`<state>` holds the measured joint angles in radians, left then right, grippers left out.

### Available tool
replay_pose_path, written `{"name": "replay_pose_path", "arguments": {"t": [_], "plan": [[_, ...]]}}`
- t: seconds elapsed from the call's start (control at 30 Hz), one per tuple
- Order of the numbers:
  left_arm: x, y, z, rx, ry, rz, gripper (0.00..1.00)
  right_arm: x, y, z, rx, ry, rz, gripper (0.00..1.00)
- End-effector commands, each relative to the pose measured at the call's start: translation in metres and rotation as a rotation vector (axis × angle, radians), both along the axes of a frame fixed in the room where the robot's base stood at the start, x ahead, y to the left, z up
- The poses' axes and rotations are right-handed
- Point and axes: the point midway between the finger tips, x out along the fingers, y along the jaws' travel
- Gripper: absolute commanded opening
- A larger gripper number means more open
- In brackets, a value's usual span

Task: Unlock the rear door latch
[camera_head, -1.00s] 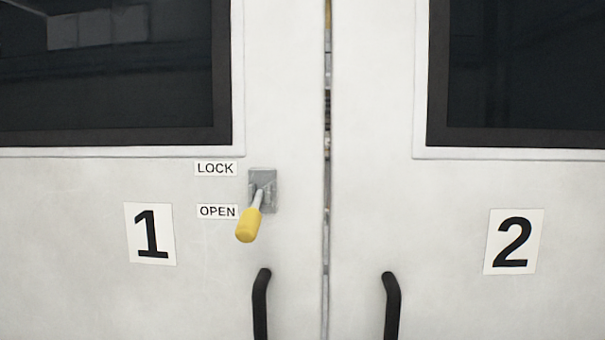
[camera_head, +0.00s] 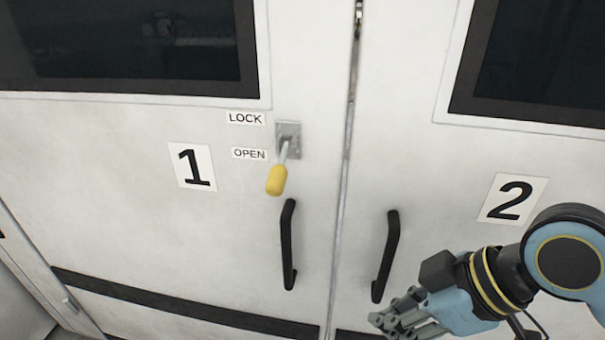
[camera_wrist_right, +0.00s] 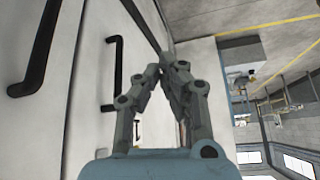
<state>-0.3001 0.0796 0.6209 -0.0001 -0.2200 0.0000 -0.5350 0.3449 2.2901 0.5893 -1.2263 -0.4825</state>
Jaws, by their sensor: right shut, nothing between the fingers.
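The latch (camera_head: 289,141) is a grey metal plate with a short lever ending in a yellow handle (camera_head: 277,180). It is on door 1 (camera_head: 130,190), near the seam between the doors. The lever points down, below the OPEN label (camera_head: 250,154); the LOCK label (camera_head: 245,118) is higher. My right gripper (camera_head: 378,322) is low at the right, in front of door 2, below and to the right of the latch, apart from it. In the right wrist view its fingers (camera_wrist_right: 166,62) are together and empty. My left gripper is not in view.
Black vertical handles stick out from door 1 (camera_head: 288,245) and door 2 (camera_head: 385,257). Both doors have dark windows above. A narrow seam (camera_head: 346,165) runs between them. The space in front of the latch is clear. The right wrist view shows a workshop area (camera_wrist_right: 260,85) beyond the door.

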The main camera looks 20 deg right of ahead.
Motion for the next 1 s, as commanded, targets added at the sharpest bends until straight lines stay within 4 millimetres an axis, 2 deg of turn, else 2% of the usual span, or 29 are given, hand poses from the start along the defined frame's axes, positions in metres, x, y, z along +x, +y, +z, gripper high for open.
{"name": "replay_pose_path", "arguments": {"t": [0.03,0.13,0.27,0.37,0.5,0.6,0.73,0.87,1.0], "plan": [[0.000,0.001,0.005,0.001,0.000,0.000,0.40,0.002,0.008,0.016,0.033,-0.046,0.095,0.00],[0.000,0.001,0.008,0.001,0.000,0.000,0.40,0.006,0.025,0.045,0.128,-0.162,0.285,0.00],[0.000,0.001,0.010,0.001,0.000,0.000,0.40,0.016,0.035,0.085,0.260,-0.350,0.469,0.00],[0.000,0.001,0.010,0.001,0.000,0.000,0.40,0.034,0.028,0.117,0.340,-0.507,0.523,0.00],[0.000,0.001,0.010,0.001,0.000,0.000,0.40,0.067,0.001,0.152,0.375,-0.685,0.495,0.00],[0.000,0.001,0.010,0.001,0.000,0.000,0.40,0.089,-0.018,0.168,0.360,-0.764,0.450,0.00],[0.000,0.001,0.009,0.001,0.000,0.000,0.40,0.105,-0.034,0.178,0.339,-0.812,0.410,0.00],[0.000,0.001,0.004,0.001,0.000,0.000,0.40,0.111,-0.037,0.179,0.331,-0.826,0.399,0.00],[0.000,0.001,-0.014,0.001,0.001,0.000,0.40,0.115,-0.031,0.174,0.333,-0.825,0.404,0.00]]}}
